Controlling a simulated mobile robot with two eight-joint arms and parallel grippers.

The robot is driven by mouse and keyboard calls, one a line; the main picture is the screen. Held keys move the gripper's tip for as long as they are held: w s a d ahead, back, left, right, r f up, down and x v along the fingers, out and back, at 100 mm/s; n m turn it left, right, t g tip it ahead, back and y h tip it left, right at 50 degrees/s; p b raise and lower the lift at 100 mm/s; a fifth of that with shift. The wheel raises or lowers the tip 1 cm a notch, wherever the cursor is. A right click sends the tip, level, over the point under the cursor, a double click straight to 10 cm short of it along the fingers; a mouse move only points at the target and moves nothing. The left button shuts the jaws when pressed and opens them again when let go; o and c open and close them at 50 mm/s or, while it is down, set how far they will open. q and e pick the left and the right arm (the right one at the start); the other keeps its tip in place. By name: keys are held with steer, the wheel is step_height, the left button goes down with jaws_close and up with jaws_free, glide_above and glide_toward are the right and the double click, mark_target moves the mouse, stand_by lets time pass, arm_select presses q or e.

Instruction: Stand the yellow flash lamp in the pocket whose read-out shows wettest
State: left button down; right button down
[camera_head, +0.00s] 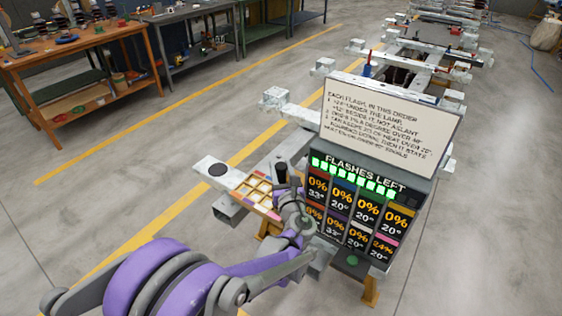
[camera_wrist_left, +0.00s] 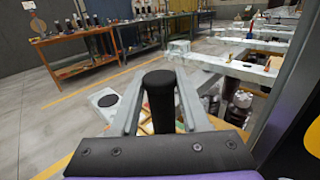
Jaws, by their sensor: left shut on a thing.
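My left gripper (camera_head: 287,186) is shut on a dark upright cylinder (camera_head: 281,171). In the left wrist view the cylinder (camera_wrist_left: 160,98) stands between the two grey fingers; only its black upper part shows clearly, and I cannot see yellow on it. The gripper is over the right side of a pale wooden tray with several square pockets (camera_head: 249,189), partly hiding it. I cannot tell whether the cylinder's lower end is in a pocket. The read-out board (camera_head: 362,205) shows several panels; the lower-right one reads 24%, the other readable ones 0%. My right gripper is not in view.
A cream instruction sign (camera_head: 390,122) stands above the read-out board, close right of my gripper. A white beam end with a dark disc (camera_head: 217,169) lies left of the tray. A green button (camera_head: 352,260) is below the board. Benches stand far left; open floor lies between.

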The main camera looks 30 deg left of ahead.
arm_select(q)
steer(key=shift+f, duration=0.1)
steer(key=shift+f, duration=0.15)
steer(key=shift+c, duration=1.9)
jaws_free()
